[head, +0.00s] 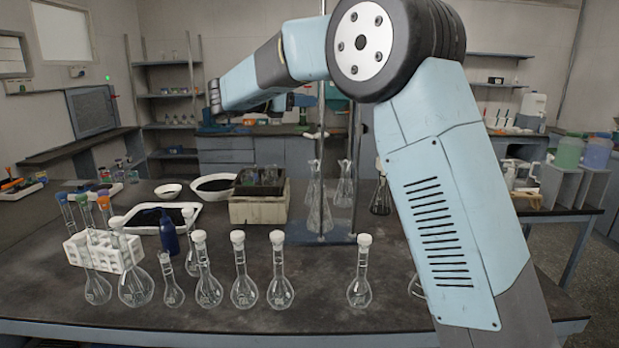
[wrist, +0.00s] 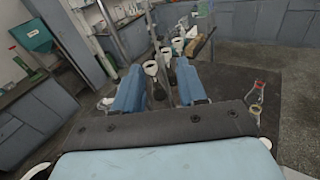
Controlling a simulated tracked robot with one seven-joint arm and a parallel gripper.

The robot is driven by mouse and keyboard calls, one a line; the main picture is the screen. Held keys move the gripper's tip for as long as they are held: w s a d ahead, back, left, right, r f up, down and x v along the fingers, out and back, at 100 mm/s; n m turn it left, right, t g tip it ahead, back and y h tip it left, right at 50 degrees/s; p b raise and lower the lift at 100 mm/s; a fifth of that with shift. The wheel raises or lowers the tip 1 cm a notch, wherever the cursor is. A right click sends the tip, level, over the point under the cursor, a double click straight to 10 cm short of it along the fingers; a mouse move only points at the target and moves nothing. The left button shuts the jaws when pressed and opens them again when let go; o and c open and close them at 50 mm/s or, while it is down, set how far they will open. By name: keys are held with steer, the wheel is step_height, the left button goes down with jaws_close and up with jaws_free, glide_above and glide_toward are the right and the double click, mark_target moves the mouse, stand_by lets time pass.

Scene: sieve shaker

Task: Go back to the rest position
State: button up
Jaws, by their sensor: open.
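My arm reaches up from the lower right of the head view and bends over the bench toward the left. In that view the arm's far end is high above the bench and the fingers are not clearly seen. In the wrist view my gripper (wrist: 162,90) shows as two blue fingers standing apart, with nothing held between them. Beyond the gap, funnel-like pieces (wrist: 152,68) and a metal rod are in the background. The bench top (head: 200,325) lies below the arm.
Several stoppered flasks (head: 243,290) stand along the bench's front. A white rack (head: 103,252), a blue bottle (head: 168,233), a white tray (head: 150,222), bowls (head: 168,191) and a beige box (head: 258,209) stand behind. A stand with metal rods (head: 322,236) rises at centre.

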steer(key=s+d+f+m+g+y, duration=0.25)
steer(key=s+d+m, duration=0.25)
steer(key=s+d, duration=0.5)
steer(key=s+d+f+m+g+y, duration=0.25)
steer(key=s+d+m, duration=0.35)
steer(key=d, duration=0.6)
steer(key=s+d+f+m+y, duration=0.1)
steer(key=s+f+m+y, duration=0.2)
steer(key=s, duration=0.5)
steer(key=s+d+f+m+y, duration=0.1)
steer(key=s+f+m+y, duration=0.2)
steer(key=s+m, duration=0.3)
steer(key=s+d+f+m+y, duration=0.1)
steer(key=s+f+m+y, duration=0.2)
steer(key=s, duration=0.8)
step_height(320, 180, down, 2)
steer(key=shift+s+d+f+m+t, duration=0.15)
steer(key=shift+s+d+m+t, duration=0.2)
steer(key=shift+m, duration=0.35)
